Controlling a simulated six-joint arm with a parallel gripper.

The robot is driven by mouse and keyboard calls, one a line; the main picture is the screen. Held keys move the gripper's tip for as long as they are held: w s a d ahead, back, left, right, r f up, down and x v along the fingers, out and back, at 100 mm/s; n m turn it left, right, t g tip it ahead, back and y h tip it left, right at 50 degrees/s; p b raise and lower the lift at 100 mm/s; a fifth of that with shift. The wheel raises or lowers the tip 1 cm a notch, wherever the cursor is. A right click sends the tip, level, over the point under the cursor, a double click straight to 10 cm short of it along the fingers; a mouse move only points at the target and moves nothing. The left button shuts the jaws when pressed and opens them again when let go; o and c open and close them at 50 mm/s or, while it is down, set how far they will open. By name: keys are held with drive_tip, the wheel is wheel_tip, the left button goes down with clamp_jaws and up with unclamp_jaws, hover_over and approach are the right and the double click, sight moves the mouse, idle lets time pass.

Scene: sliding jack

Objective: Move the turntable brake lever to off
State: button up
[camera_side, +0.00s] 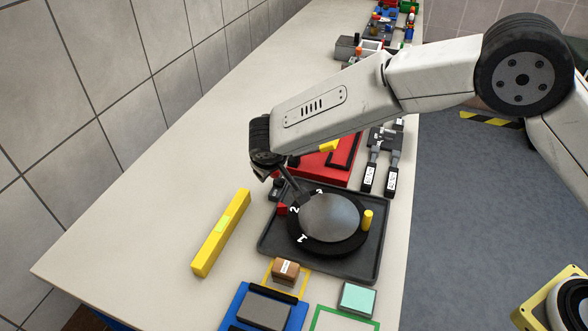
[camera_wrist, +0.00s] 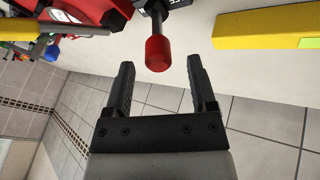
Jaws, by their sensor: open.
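The turntable (camera_side: 331,218) is a black disc with a grey metal top, white numerals and a yellow peg, on a dark tray (camera_side: 362,268). The brake lever (camera_side: 282,210) shows a small red knob at the turntable's left edge. In the wrist view the lever (camera_wrist: 157,53) is a red cap on a dark rod, its end at the mouth of my jaws. My gripper (camera_side: 291,178) is just above and behind the knob in the side view. In the wrist view my gripper (camera_wrist: 161,65) is open, with visible gaps between the knob and both fingers.
A yellow bar (camera_side: 222,233) lies left of the tray. A red box (camera_side: 325,162) stands behind the turntable, partly under my arm. A brown carton (camera_side: 285,271) and a teal block (camera_side: 357,298) are in front. The bench at far left is clear.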

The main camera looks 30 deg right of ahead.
drive_tip(key=shift+v, duration=2.65)
drive_tip(key=s+d+m+g+y, duration=0.1)
drive_tip(key=s+d+m, duration=0.1)
drive_tip(key=s+d, duration=0.9)
drive_tip(key=s+d+f+m+g+y, duration=0.1)
drive_tip(key=s+d+m+g, duration=0.1)
drive_tip(key=s+d, duration=0.9)
drive_tip(key=d, duration=0.6)
drive_tip(key=shift+s+d+f+y, duration=0.15)
drive_tip(key=shift+s+d+y, duration=0.1)
drive_tip(key=shift+d+y, duration=0.05)
